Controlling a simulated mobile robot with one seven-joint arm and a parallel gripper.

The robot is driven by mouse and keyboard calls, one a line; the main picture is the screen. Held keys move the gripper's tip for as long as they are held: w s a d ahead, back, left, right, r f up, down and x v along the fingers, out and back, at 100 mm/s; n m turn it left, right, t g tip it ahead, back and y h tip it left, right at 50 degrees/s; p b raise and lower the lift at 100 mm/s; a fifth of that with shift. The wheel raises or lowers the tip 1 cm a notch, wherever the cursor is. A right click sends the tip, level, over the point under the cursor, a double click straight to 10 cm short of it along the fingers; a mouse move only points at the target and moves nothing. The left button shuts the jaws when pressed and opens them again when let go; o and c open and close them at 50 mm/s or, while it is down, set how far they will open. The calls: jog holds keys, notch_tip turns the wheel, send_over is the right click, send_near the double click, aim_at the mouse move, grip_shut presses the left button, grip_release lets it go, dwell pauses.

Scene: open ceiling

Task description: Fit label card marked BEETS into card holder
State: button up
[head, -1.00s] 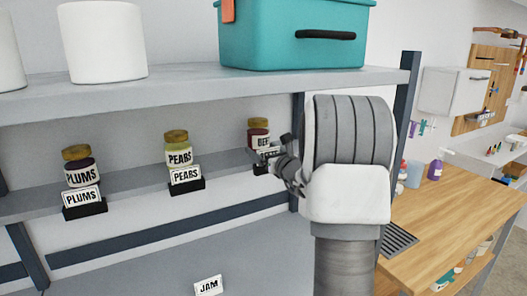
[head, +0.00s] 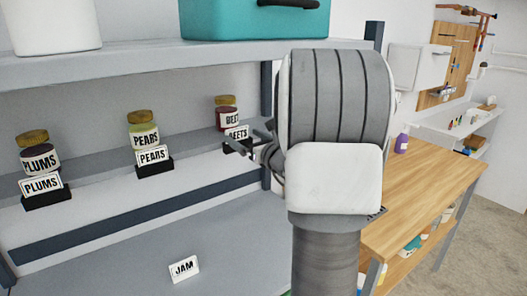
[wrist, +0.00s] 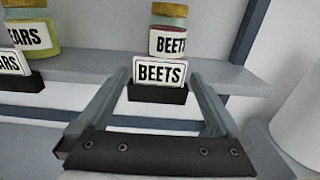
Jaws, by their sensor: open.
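The white BEETS card (wrist: 161,72) sits upright in its black card holder (wrist: 158,94) on the shelf, in front of the BEETS jar (wrist: 168,38). In the head view the card (head: 236,133) also shows, partly behind my fingers, below its jar (head: 227,115). My gripper (wrist: 158,80) is open, with one finger to each side of the card and holder in the wrist view. No finger is seen gripping the card. In the head view my gripper (head: 250,144) is just in front of the holder; the exact gap is unclear.
PEARS (head: 153,156) and PLUMS (head: 41,185) cards stand in holders before their jars to the left. The upper shelf (head: 140,56) overhangs; a shelf post (head: 267,95) is close right.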

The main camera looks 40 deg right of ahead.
jog(key=s, duration=1)
jog(key=shift+a, duration=0.3)
jog(key=shift+w, duration=0.1)
